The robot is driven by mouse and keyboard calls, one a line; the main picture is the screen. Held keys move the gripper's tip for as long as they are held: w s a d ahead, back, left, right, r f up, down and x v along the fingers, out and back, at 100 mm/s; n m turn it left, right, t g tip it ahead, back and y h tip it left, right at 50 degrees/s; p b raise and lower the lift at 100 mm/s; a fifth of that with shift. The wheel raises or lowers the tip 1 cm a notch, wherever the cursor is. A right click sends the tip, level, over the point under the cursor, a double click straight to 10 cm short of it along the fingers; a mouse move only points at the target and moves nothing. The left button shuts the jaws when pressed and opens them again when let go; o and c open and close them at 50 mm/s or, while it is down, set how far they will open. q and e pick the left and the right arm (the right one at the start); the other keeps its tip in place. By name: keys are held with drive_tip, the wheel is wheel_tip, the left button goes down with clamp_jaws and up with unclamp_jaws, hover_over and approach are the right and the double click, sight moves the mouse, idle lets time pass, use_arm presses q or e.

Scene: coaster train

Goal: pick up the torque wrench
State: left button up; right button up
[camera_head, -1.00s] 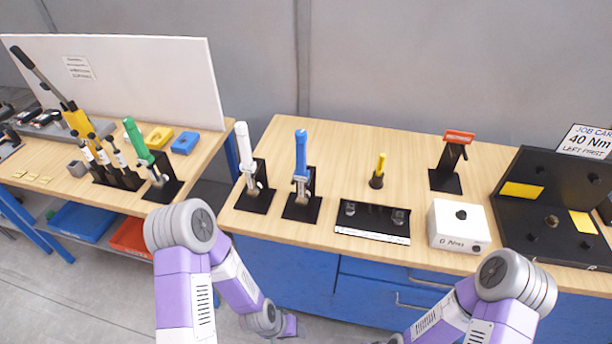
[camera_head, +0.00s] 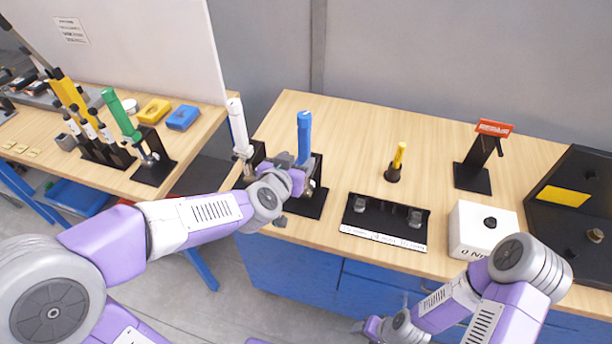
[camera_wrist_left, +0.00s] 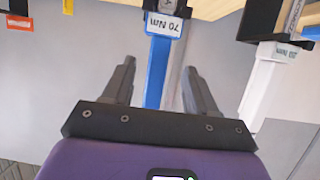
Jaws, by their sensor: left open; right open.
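In the head view a blue-handled torque wrench (camera_head: 304,133) stands upright in a black stand (camera_head: 308,207). A white-handled one (camera_head: 237,124) stands left of it, and a green-handled one (camera_head: 120,115) is on the left bench. My left gripper (camera_head: 292,165) is open in front of the blue wrench, covering its lower part. In the left wrist view the blue wrench (camera_wrist_left: 156,72), labelled 70 Nm, shows between the open fingers (camera_wrist_left: 159,70); contact cannot be told. The white wrench (camera_wrist_left: 262,85) is to the right there. My right gripper (camera_head: 370,328) is low at the front, its fingers unclear.
On the bench are a black tray (camera_head: 384,222), a yellow-handled tool (camera_head: 399,155), a red-topped stand (camera_head: 494,128), a white box (camera_head: 470,232) and a black fixture (camera_head: 545,215). The wood behind the wrenches is clear. A gap separates the two benches.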

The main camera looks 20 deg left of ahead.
sight(302, 155)
use_arm(q)
drive_tip(key=b+x, duration=0.2)
drive_tip(key=x, duration=0.4)
drive_tip(key=shift+d+f, duration=0.1)
drive_tip(key=shift+f, duration=0.05)
clamp_jaws()
idle(1.1)
drive_tip(key=shift+r, duration=0.2)
